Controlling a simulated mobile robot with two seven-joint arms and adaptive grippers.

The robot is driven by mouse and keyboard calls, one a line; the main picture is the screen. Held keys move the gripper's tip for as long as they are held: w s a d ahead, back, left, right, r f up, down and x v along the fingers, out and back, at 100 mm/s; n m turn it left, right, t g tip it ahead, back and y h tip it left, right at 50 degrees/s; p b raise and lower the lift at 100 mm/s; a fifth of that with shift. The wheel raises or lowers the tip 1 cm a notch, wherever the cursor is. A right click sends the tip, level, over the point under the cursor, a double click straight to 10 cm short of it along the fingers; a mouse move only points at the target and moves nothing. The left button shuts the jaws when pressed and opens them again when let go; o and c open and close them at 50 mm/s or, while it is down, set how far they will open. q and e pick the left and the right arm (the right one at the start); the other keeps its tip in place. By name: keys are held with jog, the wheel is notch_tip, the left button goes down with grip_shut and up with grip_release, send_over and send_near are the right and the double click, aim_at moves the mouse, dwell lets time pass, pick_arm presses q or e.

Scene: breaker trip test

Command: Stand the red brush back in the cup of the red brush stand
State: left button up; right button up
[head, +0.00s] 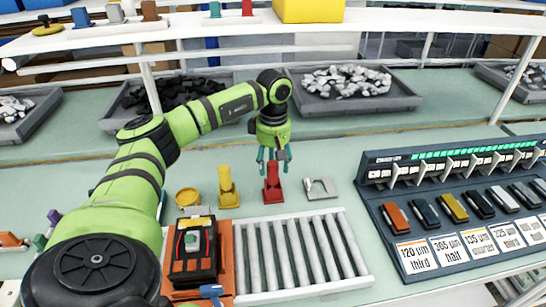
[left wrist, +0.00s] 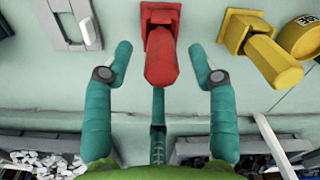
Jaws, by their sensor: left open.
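The red brush stand (head: 272,196) is on the green bench, just behind the roller tray. A thick rounded red piece, which looks like the red brush (left wrist: 160,65), rises from the square red base (left wrist: 160,14) in the left wrist view. It looks upright; how deep it sits in the cup cannot be told. My left gripper (head: 273,158) is open, pointing down from above the red stand. In the left wrist view its teal fingers stand on both sides of the red piece with a gap at each side. My right gripper is in neither view.
A yellow brush stand (head: 228,190) and a yellow round pot (head: 187,197) are left of the red stand. A grey metal bracket (head: 320,188) is close on its right. The roller tray (head: 300,250) is in front, and a breaker panel (head: 450,205) is at the right.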

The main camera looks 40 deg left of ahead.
pick_arm(q)
notch_tip(320, 180, up, 10)
dwell(0.3)
jog(key=shift+o, duration=0.4)
jog(key=shift+r, duration=0.1)
jog(key=o, duration=0.8)
notch_tip(320, 180, up, 9)
jog(key=p, duration=0.9)
